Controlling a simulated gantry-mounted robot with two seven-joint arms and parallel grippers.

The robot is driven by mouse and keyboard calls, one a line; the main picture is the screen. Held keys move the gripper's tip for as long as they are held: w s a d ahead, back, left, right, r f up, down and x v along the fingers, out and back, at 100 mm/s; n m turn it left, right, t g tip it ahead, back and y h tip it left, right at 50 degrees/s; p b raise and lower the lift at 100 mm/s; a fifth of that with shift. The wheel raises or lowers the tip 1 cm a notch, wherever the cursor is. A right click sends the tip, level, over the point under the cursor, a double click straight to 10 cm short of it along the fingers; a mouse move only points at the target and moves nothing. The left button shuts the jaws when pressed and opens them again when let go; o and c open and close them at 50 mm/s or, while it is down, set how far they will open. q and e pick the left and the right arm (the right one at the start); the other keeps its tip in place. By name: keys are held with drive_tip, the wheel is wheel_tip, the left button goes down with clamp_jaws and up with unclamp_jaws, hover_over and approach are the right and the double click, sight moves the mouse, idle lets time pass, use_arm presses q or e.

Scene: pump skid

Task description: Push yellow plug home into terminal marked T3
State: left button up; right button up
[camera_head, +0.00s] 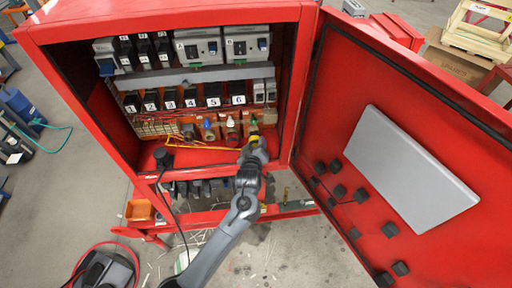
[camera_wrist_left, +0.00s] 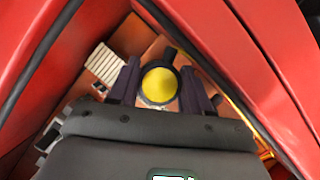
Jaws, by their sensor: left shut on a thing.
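My left gripper (camera_head: 253,139) reaches into the lower right of the open red cabinet (camera_head: 175,17). In the left wrist view its two dark fingers (camera_wrist_left: 160,88) are shut on the round yellow plug (camera_wrist_left: 159,84), one on each side. A dark ring surrounds the yellow face. In the head view the gripper mostly hides the plug, near a row of connectors with blue (camera_head: 208,124), white and green (camera_head: 253,122) tops. I cannot read a T3 mark, and I cannot tell how deep the plug sits. My right gripper is not in view.
The red door (camera_head: 330,110) stands open at the right with a grey panel (camera_head: 410,168). Numbered black modules (camera_head: 189,98) line the cabinet above the connectors. Loose yellow and red wires (camera_head: 195,146) run left of the gripper. A black plug (camera_head: 163,157) with a cable sits at the lower left.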

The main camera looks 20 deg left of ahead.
use_arm(q)
drive_tip(key=shift+w+a, duration=0.25)
drive_tip(key=shift+w, duration=0.3)
drive_tip(key=shift+w+a+b, duration=0.25)
drive_tip(key=shift+w+b, duration=0.2)
drive_tip(key=shift+b, duration=0.05)
drive_tip(key=o, duration=1.1)
drive_tip(key=shift+s+d+r, duration=0.1)
drive_tip(key=shift+s, duration=0.3)
drive_tip(key=v, duration=1)
